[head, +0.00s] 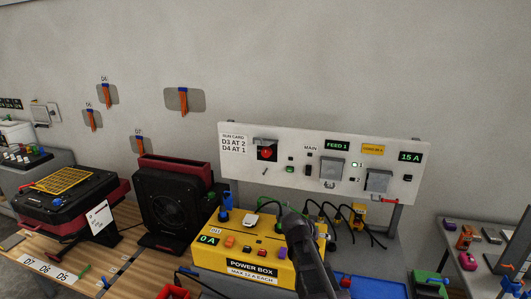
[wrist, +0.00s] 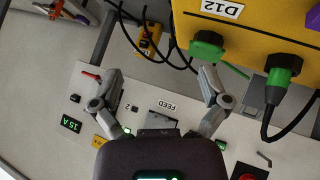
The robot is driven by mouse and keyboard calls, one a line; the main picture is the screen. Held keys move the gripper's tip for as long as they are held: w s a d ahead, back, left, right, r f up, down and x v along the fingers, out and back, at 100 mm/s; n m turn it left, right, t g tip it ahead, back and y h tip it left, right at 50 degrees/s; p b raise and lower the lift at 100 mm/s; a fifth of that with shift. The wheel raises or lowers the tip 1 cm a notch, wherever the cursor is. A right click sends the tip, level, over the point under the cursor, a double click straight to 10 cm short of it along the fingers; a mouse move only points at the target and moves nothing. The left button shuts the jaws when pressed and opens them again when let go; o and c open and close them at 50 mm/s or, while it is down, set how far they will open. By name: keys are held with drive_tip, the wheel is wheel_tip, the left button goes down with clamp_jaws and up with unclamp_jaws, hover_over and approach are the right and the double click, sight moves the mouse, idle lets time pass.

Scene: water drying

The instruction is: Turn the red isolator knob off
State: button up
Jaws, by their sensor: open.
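The red isolator knob (head: 267,153) sits on a dark square plate at the left of the white wall panel (head: 230,172), under a small hood. In the head view my dark arm rises in front of the yellow power box, below and right of the knob; the fingers cannot be made out.
The yellow power box (head: 225,258) stands on the bench below the panel, with green plugs (wrist: 206,47) and black cables near my fingers. A black fan unit (head: 173,210) stands to the left. A small red lever (head: 388,200) projects from the panel's right. Bare wall lies above.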

drive_tip(key=w+a+r+t+h+p, duration=0.1)
drive_tip(key=w+a+r+t, duration=0.25)
drive_tip(key=w, duration=0.25)
drive_tip(key=w+a+r+t+p, duration=0.1)
drive_tip(key=w+a+r+t, duration=0.1)
drive_tip(key=w+a+r, duration=0.35)
drive_tip(key=n+t+y, duration=0.3)
drive_tip(key=t, duration=0.3)
approach(266, 153)
drive_tip(key=a+v, duration=0.1)
drive_tip(key=v, duration=0.3)
drive_tip(key=shift+w+d+p, duration=0.1)
drive_tip(key=shift+d+p, duration=0.15)
drive_tip(key=shift+p, duration=0.2)
drive_tip(key=shift+w, duration=0.1)
drive_tip(key=x, duration=1.3)
drive_tip(key=shift+w+d+f, duration=0.15)
drive_tip(key=shift+w+d, duration=0.1)
drive_tip(key=c, duration=1.1)
